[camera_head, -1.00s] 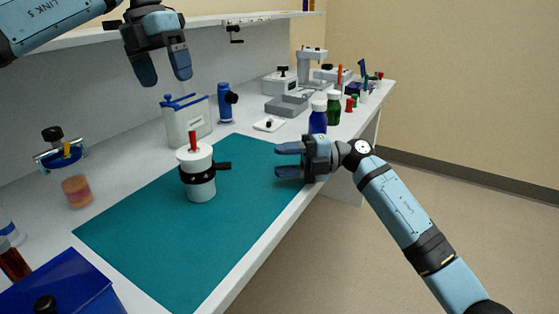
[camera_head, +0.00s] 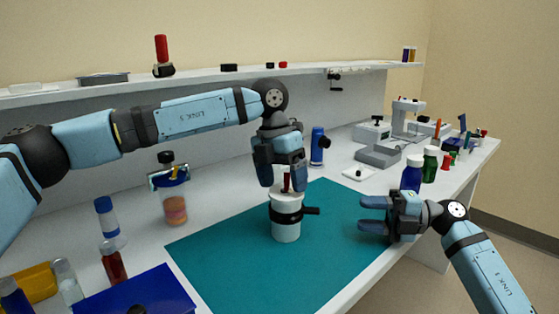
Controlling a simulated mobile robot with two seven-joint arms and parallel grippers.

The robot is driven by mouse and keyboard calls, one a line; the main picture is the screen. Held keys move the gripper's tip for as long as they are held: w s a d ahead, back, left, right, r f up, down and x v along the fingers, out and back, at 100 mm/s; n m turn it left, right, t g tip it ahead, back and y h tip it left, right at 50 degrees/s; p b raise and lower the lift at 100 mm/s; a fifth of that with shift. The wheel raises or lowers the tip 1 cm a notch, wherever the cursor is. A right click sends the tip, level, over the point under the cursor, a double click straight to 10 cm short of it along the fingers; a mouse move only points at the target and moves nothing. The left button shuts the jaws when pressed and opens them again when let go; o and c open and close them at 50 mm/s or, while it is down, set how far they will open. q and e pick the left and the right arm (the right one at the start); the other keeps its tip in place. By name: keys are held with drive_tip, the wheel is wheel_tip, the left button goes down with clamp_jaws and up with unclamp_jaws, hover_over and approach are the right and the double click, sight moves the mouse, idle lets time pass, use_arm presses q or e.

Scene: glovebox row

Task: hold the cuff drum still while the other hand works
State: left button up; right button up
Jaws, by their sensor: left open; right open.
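The cuff drum (camera_head: 286,228) is a white cylinder with a black band, a black side handle pointing right and a red peg on top. It stands upright on the teal mat (camera_head: 235,270). My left gripper (camera_head: 284,187) points down, open, with its fingers around or just in front of the red peg at the drum's top; I cannot tell whether they touch it. My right gripper (camera_head: 364,214) is open and empty, its fingers pointing left, over the mat's right side and apart from the drum.
A blue box (camera_head: 140,292), a red-brown vial (camera_head: 113,263) and a blue-capped bottle (camera_head: 108,222) stand at the left. Blue (camera_head: 411,174) and green (camera_head: 430,163) bottles are beyond my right gripper. The mat's front is clear.

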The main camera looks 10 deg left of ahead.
use_arm(q)
drive_tip(key=shift+f, duration=0.3)
drive_tip(key=shift+s, duration=0.1)
drive_tip(key=c, duration=1.2)
drive_tip(key=shift+f, duration=0.1)
